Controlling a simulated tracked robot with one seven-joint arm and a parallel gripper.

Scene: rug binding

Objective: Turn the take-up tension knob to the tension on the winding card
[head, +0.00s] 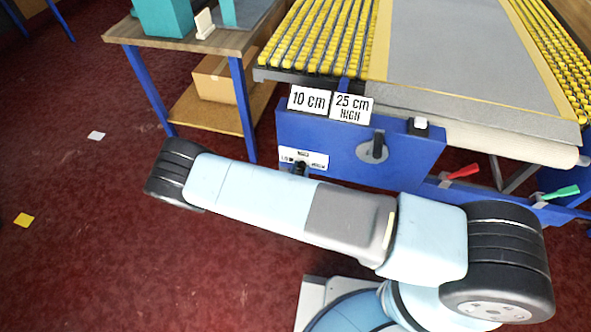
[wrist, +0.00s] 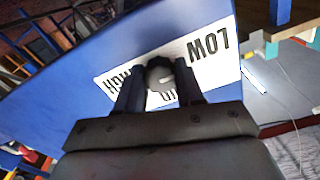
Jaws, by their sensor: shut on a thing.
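The label (wrist: 207,62) appears upside down in the wrist view, with LOW at right, HIGH at left and a middle word mostly hidden. I cannot tell which word the knob points to. In the head view my gripper (head: 300,168) is at the label, and the knob is hidden. The winding card (head: 351,107) reads "25 cm HIGH".
A second card (head: 309,100) reads "10 cm". A black handle on a grey disc (head: 373,149) is on the blue panel (head: 420,150) to the right. Red (head: 462,172) and green (head: 561,192) levers are farther right. A table (head: 180,38) stands at left.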

